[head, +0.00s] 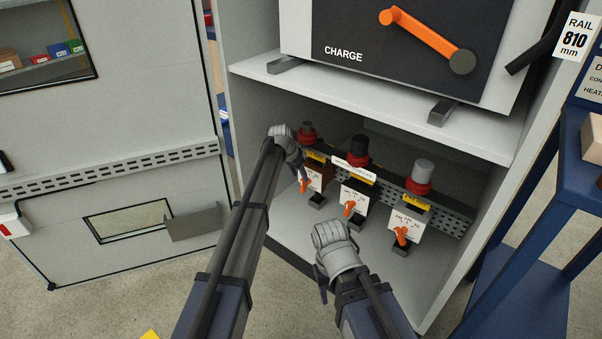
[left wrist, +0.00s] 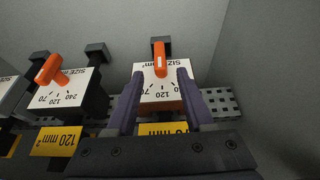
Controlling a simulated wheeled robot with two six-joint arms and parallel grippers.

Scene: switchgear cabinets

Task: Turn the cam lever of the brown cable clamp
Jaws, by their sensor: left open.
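Contact cannot be told. My right gripper (head: 323,291) is low in front of the cabinet; its finger gap is hidden.
Two similar clamps with orange levers, the middle one (head: 349,208) and the right one (head: 401,235), stand to the right. A perforated rail (head: 450,222) runs behind them. The shelf (head: 375,105) above carries the CHARGE unit (head: 340,30). A blue table (head: 570,150) stands at the right.

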